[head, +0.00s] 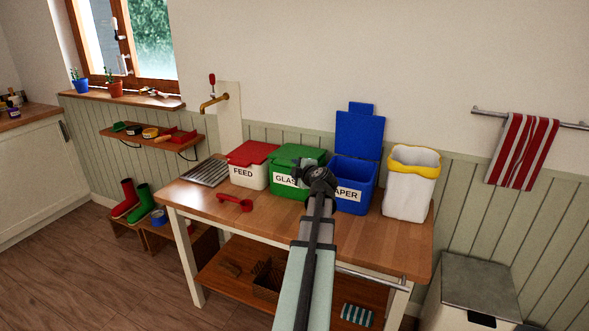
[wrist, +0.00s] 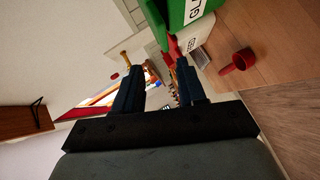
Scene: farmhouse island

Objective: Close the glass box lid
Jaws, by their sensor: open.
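The green box labelled GLASS (head: 284,192) stands on the wooden bench, partly covered by my gripper. Its green lid (head: 291,152) appears to lie flat over the top; my gripper hides its right part, so I cannot tell whether it is fully down. In the wrist view, the green box (wrist: 203,9) shows at the top with part of its white label. My gripper (head: 316,176) is at the right front of the green box, before the gap to the blue box. In the wrist view, my gripper (wrist: 158,80) has its two fingers apart with nothing between them.
The red-lidded FEED box (head: 248,177) is closed, left of the green box. The blue PAPER box (head: 353,205) at right has its lid (head: 359,134) raised. A white bin (head: 408,190) with yellow rim stands further right. A red scoop (head: 235,202) lies in front.

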